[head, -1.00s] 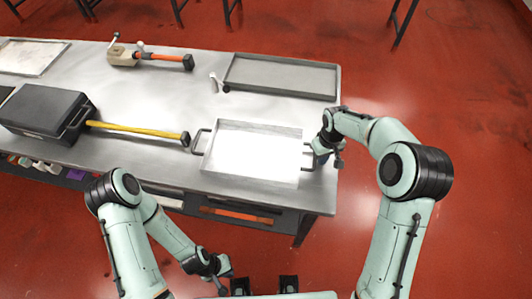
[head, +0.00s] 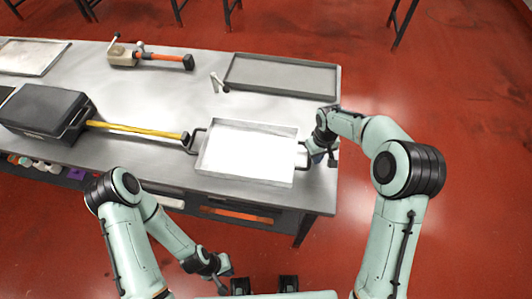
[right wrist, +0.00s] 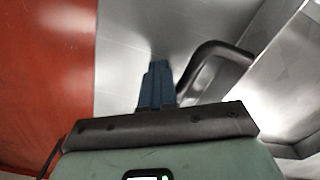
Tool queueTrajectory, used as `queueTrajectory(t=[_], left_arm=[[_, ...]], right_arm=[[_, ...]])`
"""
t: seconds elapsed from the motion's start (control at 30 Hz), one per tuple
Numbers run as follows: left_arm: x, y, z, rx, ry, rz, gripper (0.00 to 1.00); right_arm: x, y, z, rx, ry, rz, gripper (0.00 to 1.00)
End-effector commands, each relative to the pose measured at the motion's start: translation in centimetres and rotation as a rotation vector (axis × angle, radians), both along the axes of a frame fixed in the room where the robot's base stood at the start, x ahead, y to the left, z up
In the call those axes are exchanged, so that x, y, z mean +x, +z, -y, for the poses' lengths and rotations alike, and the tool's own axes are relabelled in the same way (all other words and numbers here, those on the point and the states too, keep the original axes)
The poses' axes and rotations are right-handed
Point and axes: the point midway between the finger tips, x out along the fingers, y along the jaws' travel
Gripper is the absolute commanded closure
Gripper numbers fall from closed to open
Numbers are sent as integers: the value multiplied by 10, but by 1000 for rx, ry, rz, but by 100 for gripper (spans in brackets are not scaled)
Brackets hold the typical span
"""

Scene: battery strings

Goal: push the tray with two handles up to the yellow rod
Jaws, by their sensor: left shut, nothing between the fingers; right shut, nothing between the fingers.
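The tray with two handles (head: 248,181) lies on the metal table, its inside bright white. Its left handle (head: 193,143) is at the end of the yellow rod (head: 135,129); whether they touch I cannot tell. My right gripper (head: 318,156) is at the tray's right end, by the right handle, its fingers shut and empty. In the right wrist view the shut blue fingers (right wrist: 157,85) are beside the dark handle (right wrist: 215,55); contact is not clear. My left gripper (head: 228,276) is shut and empty, low in front of the table, away from the tray.
A dark case (head: 42,110) is at the rod's left end. A grey tray (head: 280,76) without visible handles lies behind, with a small white-handled item (head: 218,83) beside it. An orange-handled tool (head: 150,57) lies at the back. Bare table (head: 165,90) lies between.

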Motion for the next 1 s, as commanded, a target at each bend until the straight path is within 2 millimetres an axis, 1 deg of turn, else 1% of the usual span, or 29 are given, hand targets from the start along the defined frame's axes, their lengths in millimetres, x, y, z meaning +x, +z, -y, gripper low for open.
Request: queueTrajectory(t=[0.03, 0.17, 0.37, 0.7, 1.0], left_arm=[[0, 0, 0, 0, 0, 0, 100], [1, 1, 0, 0, 0, 1, 100], [0, 0, 0, 0, 0, 0, 100], [-1, -1, 0, 0, 0, -1, 100], [0, -1, 0, 0, 0, 0, 100]], right_arm=[[0, -1, -4, 3, 4, -3, 100], [1, -1, -8, 2, 4, -3, 100], [0, -1, -3, 2, 1, -3, 100], [-4, 0, 14, 1, 0, 0, 100], [-3, 1, 15, 0, 0, 0, 100]])
